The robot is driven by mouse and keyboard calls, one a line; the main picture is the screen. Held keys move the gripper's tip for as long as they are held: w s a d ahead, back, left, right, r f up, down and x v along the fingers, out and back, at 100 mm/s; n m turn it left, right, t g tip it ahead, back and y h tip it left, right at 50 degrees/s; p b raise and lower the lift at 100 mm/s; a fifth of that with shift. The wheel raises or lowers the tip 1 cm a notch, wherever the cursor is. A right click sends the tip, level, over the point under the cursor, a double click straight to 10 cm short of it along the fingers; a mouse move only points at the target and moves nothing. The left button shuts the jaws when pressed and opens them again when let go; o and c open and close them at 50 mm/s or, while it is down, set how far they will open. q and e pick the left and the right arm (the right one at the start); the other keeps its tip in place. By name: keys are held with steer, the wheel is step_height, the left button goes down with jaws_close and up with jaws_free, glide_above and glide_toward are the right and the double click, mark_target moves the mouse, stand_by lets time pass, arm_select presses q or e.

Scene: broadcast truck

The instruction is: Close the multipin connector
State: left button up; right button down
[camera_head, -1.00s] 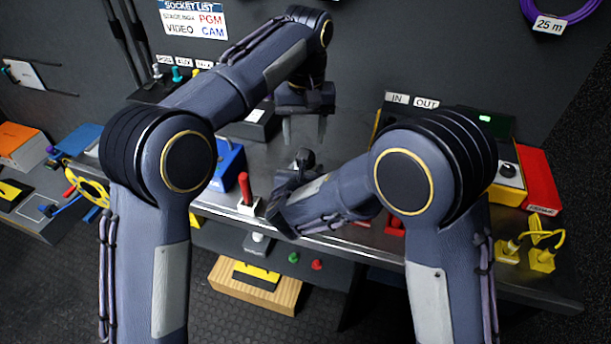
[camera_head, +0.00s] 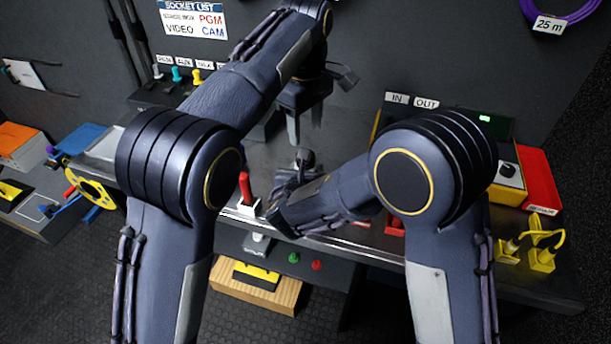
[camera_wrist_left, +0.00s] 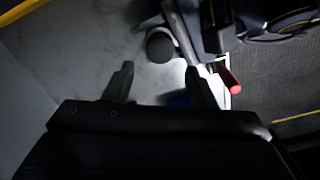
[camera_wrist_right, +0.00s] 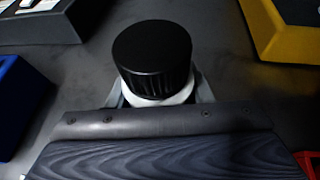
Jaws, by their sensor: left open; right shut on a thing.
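A black ribbed round cap on a white collar, which looks like the multipin connector (camera_wrist_right: 152,60), stands between the fingers of my right gripper (camera_wrist_right: 160,98). In the head view the connector (camera_head: 303,158) shows as a small dark knob above the metal bench. My right gripper (camera_head: 292,182) is shut on it, partly hidden by its own arm. My left gripper (camera_head: 304,124) is open and empty, fingers pointing down, above and behind the connector. In the left wrist view the connector's dark round top (camera_wrist_left: 160,45) lies just beyond the open left fingertips (camera_wrist_left: 158,78).
A red-handled switch (camera_head: 244,186) stands at the bench's front edge, left of my right gripper. Yellow plugs (camera_head: 540,252) and a red box (camera_head: 539,180) are at the right. Coloured plugs (camera_head: 177,74) line the back left. My left arm hides part of the bench.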

arm_select(q)
step_height(320, 180, down, 7)
steer(key=shift+r, duration=0.1)
stand_by(0.4)
steer(key=c, duration=0.8)
steer(key=shift+c, duration=0.3)
